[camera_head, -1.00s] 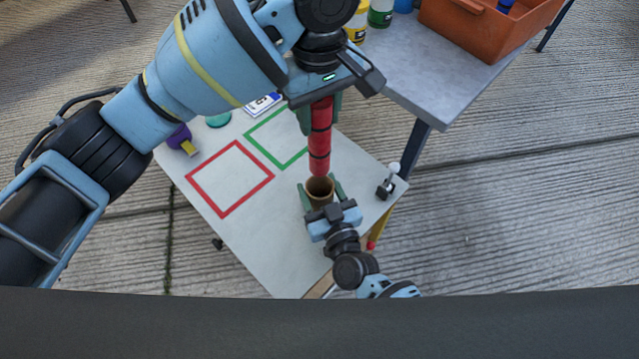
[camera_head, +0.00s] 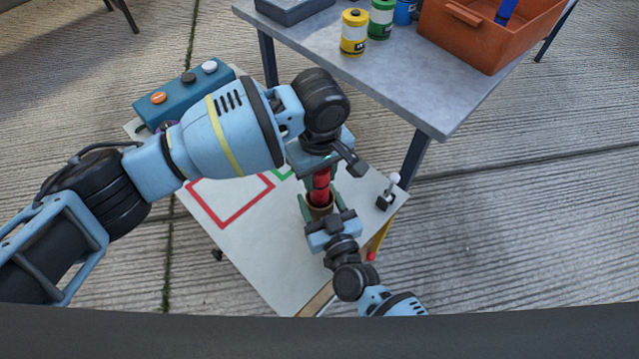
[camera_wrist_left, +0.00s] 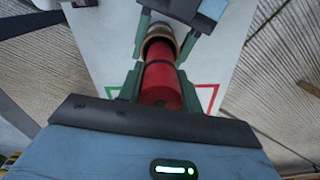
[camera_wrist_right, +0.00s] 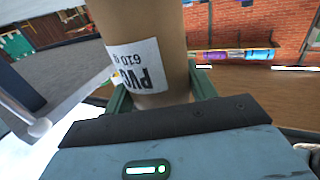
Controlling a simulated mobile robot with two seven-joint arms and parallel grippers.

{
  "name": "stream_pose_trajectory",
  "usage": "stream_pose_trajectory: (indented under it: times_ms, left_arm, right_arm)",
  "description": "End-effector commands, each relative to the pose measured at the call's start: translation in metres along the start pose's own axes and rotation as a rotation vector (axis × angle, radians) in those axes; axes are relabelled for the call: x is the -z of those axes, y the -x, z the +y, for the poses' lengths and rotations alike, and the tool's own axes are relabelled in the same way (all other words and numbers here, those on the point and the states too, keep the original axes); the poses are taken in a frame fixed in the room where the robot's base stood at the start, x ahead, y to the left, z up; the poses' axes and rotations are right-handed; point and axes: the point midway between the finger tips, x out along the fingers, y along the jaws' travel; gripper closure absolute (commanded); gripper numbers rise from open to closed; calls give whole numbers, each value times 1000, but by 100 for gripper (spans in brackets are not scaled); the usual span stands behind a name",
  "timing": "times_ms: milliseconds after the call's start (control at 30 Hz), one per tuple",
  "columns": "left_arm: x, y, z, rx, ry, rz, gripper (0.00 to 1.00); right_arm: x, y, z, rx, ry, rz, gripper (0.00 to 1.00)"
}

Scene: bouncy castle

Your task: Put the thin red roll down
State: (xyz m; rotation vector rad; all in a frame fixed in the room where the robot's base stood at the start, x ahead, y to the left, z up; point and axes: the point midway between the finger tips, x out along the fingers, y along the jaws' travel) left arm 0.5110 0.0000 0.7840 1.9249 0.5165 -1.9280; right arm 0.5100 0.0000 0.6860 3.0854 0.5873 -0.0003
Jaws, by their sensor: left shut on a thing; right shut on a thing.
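The thin red roll (camera_head: 321,186) is held by my left gripper (camera_head: 320,176), which is shut on its upper part. In the left wrist view the red roll (camera_wrist_left: 161,84) has dark bands, and its far end is inside the mouth of a brown cardboard tube (camera_wrist_left: 163,35). My right gripper (camera_head: 326,212) is shut around that tube (camera_head: 318,211) and holds it upright over the white table. In the right wrist view the tube (camera_wrist_right: 142,30) carries a white printed label. How deep the roll sits in the tube is hidden.
The white table (camera_head: 270,255) has a red square outline (camera_head: 222,226) and a partly hidden green one (camera_head: 283,175). A teal box with knobs (camera_head: 185,96) stands at its back left. A small lever (camera_head: 390,190) is at the right edge. A grey table (camera_head: 400,75) holds cans and an orange crate (camera_head: 470,38).

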Motion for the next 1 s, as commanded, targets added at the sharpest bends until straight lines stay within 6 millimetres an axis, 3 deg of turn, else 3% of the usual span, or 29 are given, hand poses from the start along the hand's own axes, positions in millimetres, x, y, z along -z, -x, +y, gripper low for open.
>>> stream_pose_trajectory:
  times_ms: [200,500,900,933,1000]
  left_arm:
    - [0,-5,0,0,0,0,100]
    - [0,-39,0,0,0,0,100]
    - [0,-43,0,-1,0,0,100]
    - [0,-43,0,-1,0,0,64]
    - [0,-43,0,-1,0,1,55]
  right_arm:
    - [-1,0,1,-1,0,-2,82]
    - [-1,0,1,-1,1,-2,82]
    - [-1,0,1,-1,1,-2,82]
    - [-1,0,1,-1,1,-2,82]
    - [-1,0,1,-1,1,-2,82]
